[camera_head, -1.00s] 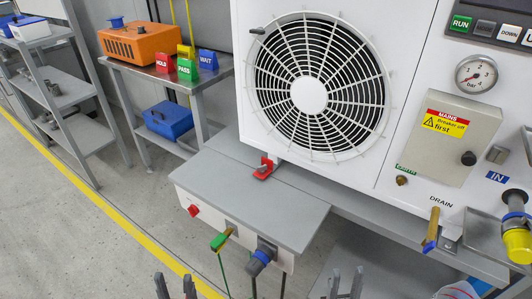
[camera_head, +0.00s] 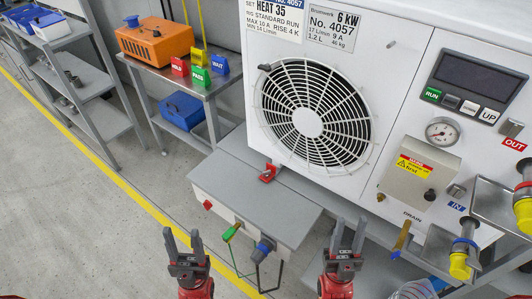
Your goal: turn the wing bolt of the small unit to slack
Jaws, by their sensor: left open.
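A white unit (camera_head: 395,100) with a round fan grille stands on a grey stand; its plates read HEAT 35 and 6 kW. A small red part (camera_head: 268,173) sits at its lower front foot; I cannot tell whether this is the wing bolt. No label in view names a small unit.
Yellow-ended hose fittings (camera_head: 461,262) stand at the right. A side table holds an orange box (camera_head: 155,43). Floor at the left is clear.

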